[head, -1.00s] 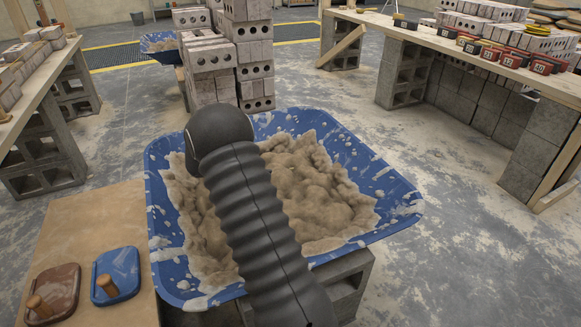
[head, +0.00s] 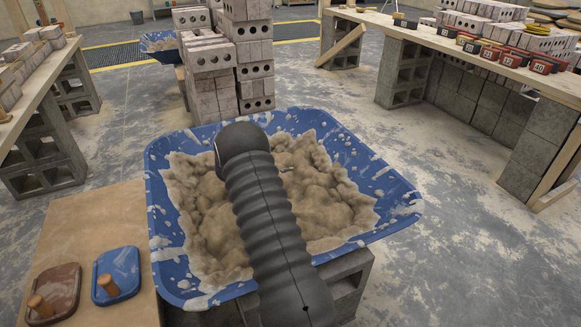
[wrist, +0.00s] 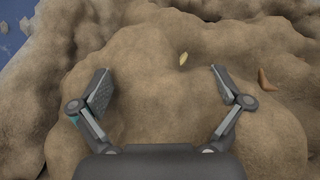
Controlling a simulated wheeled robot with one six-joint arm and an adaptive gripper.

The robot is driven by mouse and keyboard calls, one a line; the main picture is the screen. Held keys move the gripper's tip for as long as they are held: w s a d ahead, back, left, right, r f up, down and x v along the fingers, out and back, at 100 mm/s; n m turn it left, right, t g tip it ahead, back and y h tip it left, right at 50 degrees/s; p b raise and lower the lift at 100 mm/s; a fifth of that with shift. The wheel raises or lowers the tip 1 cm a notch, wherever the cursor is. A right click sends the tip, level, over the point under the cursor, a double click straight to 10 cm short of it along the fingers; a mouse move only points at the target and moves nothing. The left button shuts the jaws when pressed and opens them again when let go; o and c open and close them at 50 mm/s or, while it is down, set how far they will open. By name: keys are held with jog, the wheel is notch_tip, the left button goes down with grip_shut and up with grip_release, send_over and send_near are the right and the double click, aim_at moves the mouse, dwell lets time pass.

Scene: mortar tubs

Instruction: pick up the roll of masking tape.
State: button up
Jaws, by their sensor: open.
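I cannot make out a roll of masking tape for certain in either view. A small tan object (head: 4,117) at the left picture edge, on the left bench, is cut off and too small to identify. In the wrist view my gripper (wrist: 158,73) is open and empty, its two fingers spread above lumpy tan mortar (wrist: 150,120). A small pale yellow bit (wrist: 183,59) and a brown shard (wrist: 267,80) lie on the mortar ahead of the fingers. In the head view my arm hides most of the gripper.
The mortar fills a splattered blue tub (head: 390,195) on concrete blocks. A board (head: 95,215) at left holds a brown float (head: 55,290) and a blue float (head: 118,272). Stacked bricks (head: 255,60) stand behind. The right bench (head: 480,62) carries tape measures and bricks.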

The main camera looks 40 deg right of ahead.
aim_at(284, 166)
jog(key=x, duration=0.5)
jog(key=shift+a+f, duration=0.1)
jog(key=shift+f, duration=0.25)
jog(key=c, duration=1.2)
